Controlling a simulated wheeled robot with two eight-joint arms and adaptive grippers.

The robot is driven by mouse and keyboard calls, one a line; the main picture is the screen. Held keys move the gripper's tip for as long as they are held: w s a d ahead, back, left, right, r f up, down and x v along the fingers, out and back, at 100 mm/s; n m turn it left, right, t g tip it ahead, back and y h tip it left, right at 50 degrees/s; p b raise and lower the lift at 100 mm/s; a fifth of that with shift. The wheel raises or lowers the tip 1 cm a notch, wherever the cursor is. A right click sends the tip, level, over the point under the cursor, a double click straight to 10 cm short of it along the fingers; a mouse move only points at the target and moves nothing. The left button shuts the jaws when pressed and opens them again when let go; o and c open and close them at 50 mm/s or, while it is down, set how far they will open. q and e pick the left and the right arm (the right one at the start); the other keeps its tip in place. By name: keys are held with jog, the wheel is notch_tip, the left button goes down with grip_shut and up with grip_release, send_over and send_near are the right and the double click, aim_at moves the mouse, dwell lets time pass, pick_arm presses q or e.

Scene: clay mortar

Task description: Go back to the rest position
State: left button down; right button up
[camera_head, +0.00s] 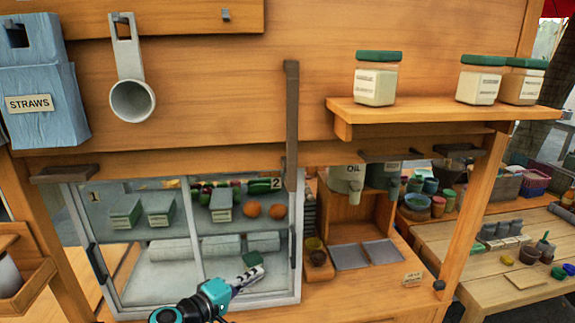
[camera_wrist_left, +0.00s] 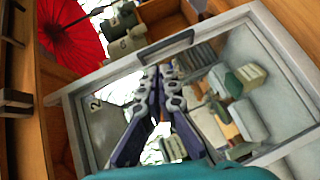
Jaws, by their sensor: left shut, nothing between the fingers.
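My left gripper (camera_head: 252,272) reaches up from the bottom of the head view, in front of the lower right part of the glass-fronted cabinet (camera_head: 297,278). Its fingers are together and hold nothing. In the left wrist view the shut fingers (camera_wrist_left: 160,72) point toward the cabinet's frame and its dark handle (camera_wrist_left: 166,47). I cannot tell whether they touch it. My right gripper is in neither view.
The cabinet holds green-lidded containers (camera_head: 126,211), rolls and orange fruit. A scoop (camera_head: 132,98) and blue straws box (camera_head: 40,105) hang on the wooden wall. Jars stand on a shelf (camera_head: 440,108). Dispensers (camera_head: 345,180) and a cluttered table (camera_head: 510,270) are at right.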

pick_arm(q)
jog(key=s+d+f+m+g+y, duration=0.1)
jog(key=s+f+m+g+y, duration=0.35)
jog(key=s, duration=0.65)
jog(key=s+a+f+m+y+b, duration=0.1)
jog(key=s+a+f+m+y, duration=0.3)
jog(key=s+a, duration=0.4)
jog(key=s+f+g+y, duration=0.1)
jog(key=s, duration=0.2)
jog(key=shift+s+a+f+b, duration=0.15)
jog(key=shift+s+f+b, duration=0.15)
jog(key=shift+f+b, duration=0.1)
